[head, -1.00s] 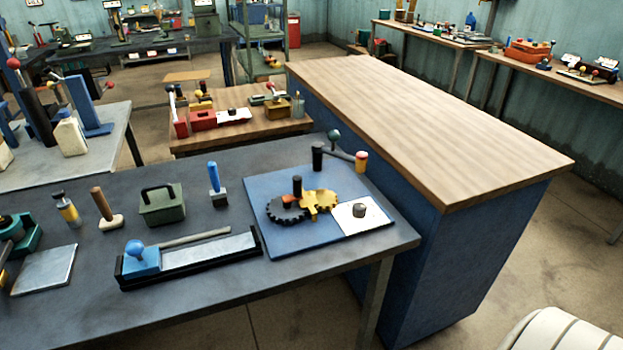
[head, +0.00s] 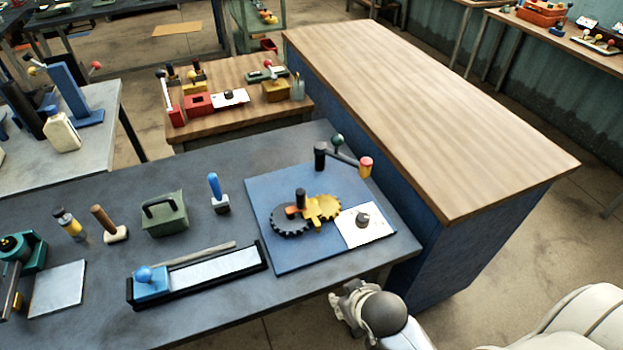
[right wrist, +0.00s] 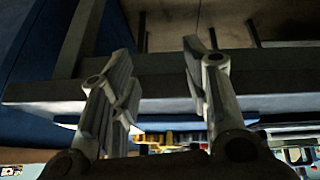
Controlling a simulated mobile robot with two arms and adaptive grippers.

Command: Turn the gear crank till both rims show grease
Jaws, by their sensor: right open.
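A blue board (head: 285,250) lies on the dark workbench near its right end. On it a dark toothed gear (head: 290,222) sits beside a yellow gear (head: 322,208), with a small black knob on an orange piece above the dark one. A crank arm (head: 343,159) at the board's back right joins a black post to a red-and-yellow grip (head: 366,166). I cannot tell whether either rim has grease. My right gripper (head: 342,304) is off the bench's front edge, apart from the board. In the right wrist view its fingers (right wrist: 157,58) are apart and empty. My left gripper is not in view.
A white plate with a grey knob (head: 363,219) covers the board's front right corner. A long black tray (head: 205,275) with a blue knob lies left of it. A tall wood-topped blue cabinet (head: 440,110) stands close behind and right; its top is bare.

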